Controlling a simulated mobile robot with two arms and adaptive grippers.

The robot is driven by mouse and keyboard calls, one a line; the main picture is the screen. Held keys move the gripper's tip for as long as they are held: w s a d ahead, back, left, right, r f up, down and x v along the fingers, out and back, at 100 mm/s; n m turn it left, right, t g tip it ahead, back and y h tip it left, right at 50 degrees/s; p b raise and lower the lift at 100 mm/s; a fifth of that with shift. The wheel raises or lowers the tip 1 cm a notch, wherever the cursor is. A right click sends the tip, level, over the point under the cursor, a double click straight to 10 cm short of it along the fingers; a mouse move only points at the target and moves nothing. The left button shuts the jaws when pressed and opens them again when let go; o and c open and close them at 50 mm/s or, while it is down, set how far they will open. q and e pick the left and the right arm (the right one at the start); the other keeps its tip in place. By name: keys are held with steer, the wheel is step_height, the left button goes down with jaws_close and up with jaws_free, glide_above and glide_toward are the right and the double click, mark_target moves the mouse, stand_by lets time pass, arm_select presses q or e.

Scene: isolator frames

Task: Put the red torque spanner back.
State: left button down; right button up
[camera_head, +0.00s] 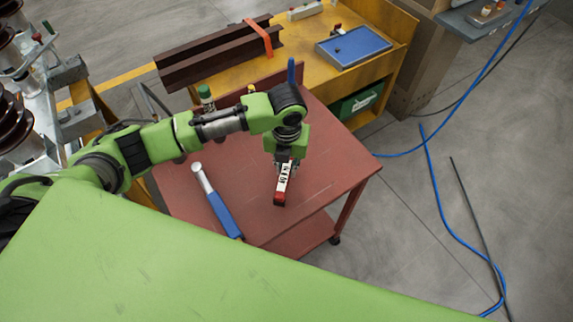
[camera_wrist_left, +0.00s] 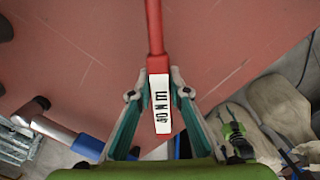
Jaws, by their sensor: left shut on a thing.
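My left gripper (camera_head: 284,160) is over the red table (camera_head: 325,165) and is shut on the red torque spanner (camera_head: 279,199). The spanner has a white label with dark lettering, held between the fingers. In the left wrist view, the red spanner (camera_wrist_left: 153,30) shows a thin red shaft running up and away from the gripper (camera_wrist_left: 157,92). I cannot tell whether it touches the table top. A blue-handled spanner (camera_head: 222,212) with a silver head lies on the table to the left. My right gripper is not in view.
A green-capped object (camera_head: 205,96) and an upright blue object (camera_head: 291,70) stand by the table's far edge. Behind is a yellow bench (camera_head: 396,30) with brown beams (camera_head: 205,62) and a blue tray (camera_head: 358,46). A blue hose (camera_head: 437,180) lies on the floor at right.

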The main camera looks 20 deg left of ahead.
arm_select(q)
steer(key=c, duration=1.9)
jaws_free()
steer(key=shift+f, duration=0.1)
step_height(320, 180, up, 12)
steer(key=b, duration=0.1)
steer(key=shift+s+b, duration=0.25)
steer(key=shift+b, duration=0.1)
steer(key=shift+d, duration=0.15)
